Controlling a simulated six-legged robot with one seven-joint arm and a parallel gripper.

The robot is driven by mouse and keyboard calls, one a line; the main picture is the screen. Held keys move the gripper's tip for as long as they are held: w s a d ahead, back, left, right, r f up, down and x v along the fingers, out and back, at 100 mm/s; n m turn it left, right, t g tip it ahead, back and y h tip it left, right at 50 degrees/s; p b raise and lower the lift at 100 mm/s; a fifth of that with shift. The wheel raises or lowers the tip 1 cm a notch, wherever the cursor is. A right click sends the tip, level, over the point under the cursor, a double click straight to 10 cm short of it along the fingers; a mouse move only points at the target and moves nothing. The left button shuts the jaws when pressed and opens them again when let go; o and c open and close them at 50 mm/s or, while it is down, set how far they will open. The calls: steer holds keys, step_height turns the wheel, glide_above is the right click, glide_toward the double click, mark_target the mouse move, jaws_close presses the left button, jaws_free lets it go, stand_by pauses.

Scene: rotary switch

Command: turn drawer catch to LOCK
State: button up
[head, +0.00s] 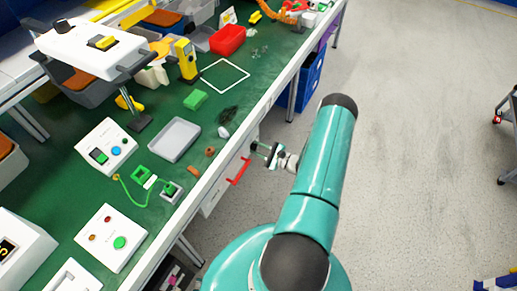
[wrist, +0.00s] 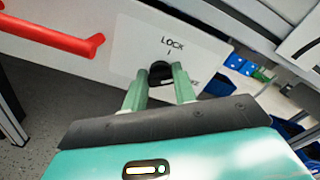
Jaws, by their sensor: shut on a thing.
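The drawer catch (wrist: 161,73) is a dark round knob on a white drawer front (wrist: 130,50). The word LOCK is printed above it in the wrist view, with a short mark under the word. More lettering to its lower right is partly hidden by a finger. My gripper (wrist: 160,80) has its two green fingers on either side of the knob and is shut on it. In the head view my gripper (head: 262,149) reaches the drawer front at the bench's edge. The knob's pointing direction is hard to tell.
A red drawer handle (wrist: 55,36) sticks out left of the catch; the head view also shows it (head: 239,171). The green bench top (head: 65,195) holds a grey tray (head: 174,139), button boxes and small parts. Blue bins (head: 309,80) stand under the bench.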

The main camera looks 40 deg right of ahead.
steer(key=n, duration=1)
steer(key=shift+f+n, duration=0.15)
steer(key=shift+n, duration=0.25)
stand_by(0.4)
steer(key=o, duration=1)
steer(key=v, duration=1.3)
steer(key=shift+s, duration=0.45)
